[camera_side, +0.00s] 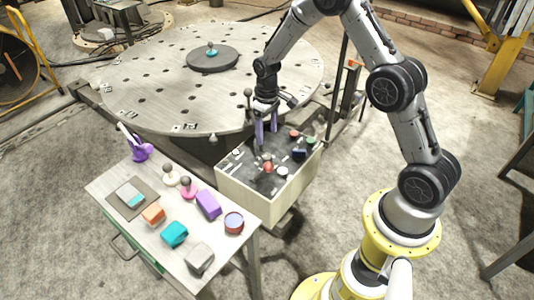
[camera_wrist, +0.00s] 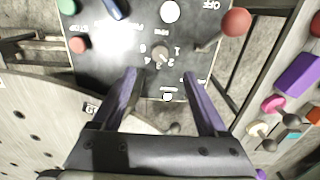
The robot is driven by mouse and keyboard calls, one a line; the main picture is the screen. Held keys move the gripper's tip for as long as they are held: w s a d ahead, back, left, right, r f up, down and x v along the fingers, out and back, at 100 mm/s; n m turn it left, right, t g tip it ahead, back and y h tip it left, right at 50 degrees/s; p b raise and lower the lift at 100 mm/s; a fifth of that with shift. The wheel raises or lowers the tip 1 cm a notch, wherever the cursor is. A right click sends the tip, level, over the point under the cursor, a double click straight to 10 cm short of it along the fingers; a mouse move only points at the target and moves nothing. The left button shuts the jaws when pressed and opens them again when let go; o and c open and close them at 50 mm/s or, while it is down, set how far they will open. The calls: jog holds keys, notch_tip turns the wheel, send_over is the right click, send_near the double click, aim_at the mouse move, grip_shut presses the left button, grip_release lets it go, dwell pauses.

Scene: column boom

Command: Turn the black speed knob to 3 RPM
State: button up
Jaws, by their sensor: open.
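The control box (camera_side: 245,185) stands in the middle of the side view with its dark panel (camera_wrist: 118,48) facing up. In the wrist view a small round knob (camera_wrist: 160,56) sits on the panel inside a ring of numbers, among them 1, 2, 4 and 6. The knob looks greyish under the glare, and its exact pointer setting cannot be told. My gripper (camera_wrist: 160,74) is open, its two purple fingers apart and empty. The fingertips lie just short of the knob in the wrist view; in the side view my gripper (camera_side: 267,143) hangs over the panel.
A red ball-topped lever (camera_wrist: 236,22) rises beside the knob. Green (camera_wrist: 67,6) and red (camera_wrist: 77,45) buttons, a blue switch (camera_wrist: 115,8) and a white round part (camera_wrist: 169,11) share the panel. A large round table (camera_side: 150,85) stands behind; a cluttered bench (camera_side: 115,190) is left.

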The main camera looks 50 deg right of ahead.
aim_at(267, 156)
notch_tip(267, 156, down, 10)
dwell(0.4)
grip_shut()
dwell(0.3)
